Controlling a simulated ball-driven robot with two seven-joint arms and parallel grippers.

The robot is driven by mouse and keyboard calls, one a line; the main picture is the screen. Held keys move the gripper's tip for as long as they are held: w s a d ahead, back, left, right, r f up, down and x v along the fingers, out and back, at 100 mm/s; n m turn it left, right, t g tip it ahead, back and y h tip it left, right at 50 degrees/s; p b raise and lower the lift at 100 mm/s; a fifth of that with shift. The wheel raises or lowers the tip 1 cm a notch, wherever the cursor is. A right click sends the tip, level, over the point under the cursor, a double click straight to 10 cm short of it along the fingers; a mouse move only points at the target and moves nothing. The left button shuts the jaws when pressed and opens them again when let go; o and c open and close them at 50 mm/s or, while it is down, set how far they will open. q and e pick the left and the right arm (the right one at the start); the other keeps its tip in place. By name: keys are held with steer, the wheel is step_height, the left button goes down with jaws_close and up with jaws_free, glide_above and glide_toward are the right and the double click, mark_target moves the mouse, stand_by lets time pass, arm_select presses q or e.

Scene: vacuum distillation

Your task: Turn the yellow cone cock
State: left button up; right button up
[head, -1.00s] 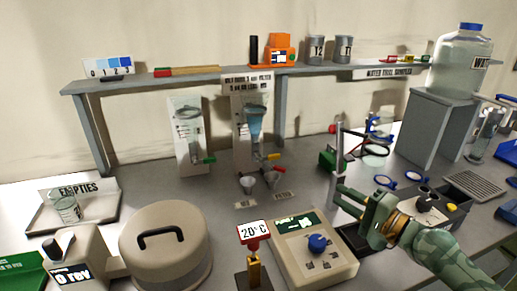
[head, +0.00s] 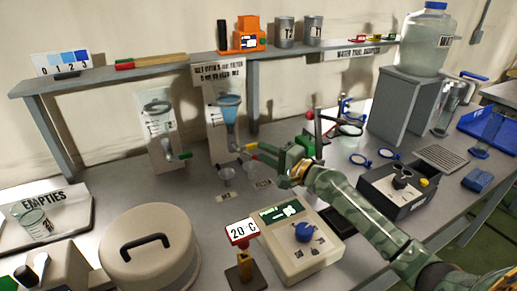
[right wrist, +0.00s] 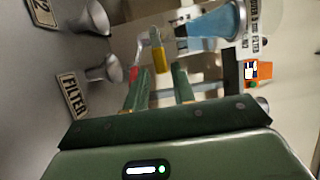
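The yellow cone cock handle (head: 251,146) is on the right-hand filter stand, below a funnel of blue liquid (head: 230,113). In the right wrist view the yellow handle (right wrist: 160,59) stands upright in the picture, just beyond the gap between my fingertips. A red tip (right wrist: 134,75) shows beside it at the left finger. My right gripper (head: 266,152) is open and close to the handle, with its fingers pointing at the stand. The wrist view shows the gap between its fingertips (right wrist: 160,82) empty. I cannot tell whether a finger touches the handle. My left gripper is out of view.
A second stand with a green-handled cock (head: 183,155) is to the left. Small metal cups (head: 227,175) stand on the bench below the stands. The shelf (head: 130,75) runs above.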

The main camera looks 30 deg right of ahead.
mark_target(254, 147)
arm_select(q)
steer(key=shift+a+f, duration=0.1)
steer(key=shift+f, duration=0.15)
arm_select(e)
steer(key=shift+x, duration=1.55)
jaws_close()
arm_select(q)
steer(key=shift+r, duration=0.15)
